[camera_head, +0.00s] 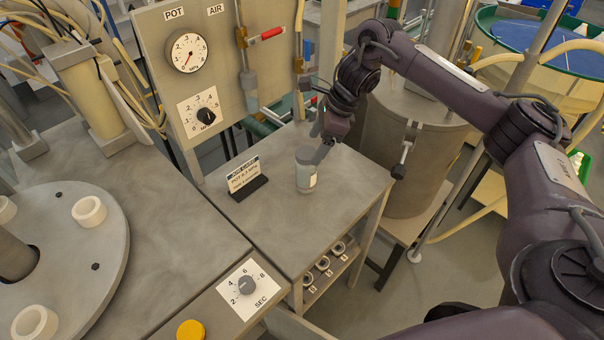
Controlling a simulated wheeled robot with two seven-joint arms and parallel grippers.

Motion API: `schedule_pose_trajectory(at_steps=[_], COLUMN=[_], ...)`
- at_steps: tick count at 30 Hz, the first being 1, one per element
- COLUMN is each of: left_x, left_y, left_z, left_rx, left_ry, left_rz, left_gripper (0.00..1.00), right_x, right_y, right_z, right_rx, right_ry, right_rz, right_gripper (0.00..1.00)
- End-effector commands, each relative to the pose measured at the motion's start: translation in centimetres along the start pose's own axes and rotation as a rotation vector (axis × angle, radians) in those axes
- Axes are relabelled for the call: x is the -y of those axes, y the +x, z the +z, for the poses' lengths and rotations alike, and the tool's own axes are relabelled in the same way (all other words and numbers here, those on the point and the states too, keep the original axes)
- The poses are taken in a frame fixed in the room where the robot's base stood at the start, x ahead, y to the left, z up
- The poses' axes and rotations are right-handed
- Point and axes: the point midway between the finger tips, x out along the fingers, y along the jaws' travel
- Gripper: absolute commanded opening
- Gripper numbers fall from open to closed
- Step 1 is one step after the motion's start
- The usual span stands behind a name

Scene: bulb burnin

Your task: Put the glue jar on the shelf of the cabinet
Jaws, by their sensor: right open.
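The glue jar (306,178), a small grey-green jar with a pale label on its side, stands upright on the grey top of the cabinet (275,222). My right gripper (320,140) is open at the jar's upper right, with its fingers pointing down toward the jar's top. The fingers overlap the jar's rim in the picture, and I cannot tell whether they touch it. Below the cabinet top, an open shelf (312,296) holds several small round fittings. My left gripper is not in view.
A black stand with a white sign (245,177) is left of the jar. A gauge panel (215,75) rises behind. A large metal pot (418,150) stands right of the cabinet. A turntable (95,235) with white rings is at left. The cabinet top's front is clear.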

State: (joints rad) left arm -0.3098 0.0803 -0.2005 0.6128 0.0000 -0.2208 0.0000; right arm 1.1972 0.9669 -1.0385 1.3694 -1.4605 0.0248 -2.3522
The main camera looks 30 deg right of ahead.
Motion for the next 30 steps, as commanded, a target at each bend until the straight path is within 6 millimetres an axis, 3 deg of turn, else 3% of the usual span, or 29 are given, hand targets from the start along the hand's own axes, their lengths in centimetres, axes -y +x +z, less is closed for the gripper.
schedule_pose_trajectory(at_steps=[7, 18, 27, 30], left_x=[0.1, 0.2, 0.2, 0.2], left_y=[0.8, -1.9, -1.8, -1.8], left_z=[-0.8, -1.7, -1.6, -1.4], left_rx=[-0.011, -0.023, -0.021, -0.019], left_ry=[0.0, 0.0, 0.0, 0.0], left_rz=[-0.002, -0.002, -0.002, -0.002], left_gripper=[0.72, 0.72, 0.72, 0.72], right_x=[-0.1, 0.0, 0.1, 0.1], right_y=[2.8, 7.4, 8.2, 8.2], right_z=[-0.1, -0.1, -0.1, -0.1], right_rx=[0.001, 0.0, 0.0, 0.0], right_ry=[0.0, 0.003, 0.001, 0.001], right_rz=[0.004, 0.004, 0.0, 0.0], right_gripper=[0.76, 0.76, 0.76, 0.64])
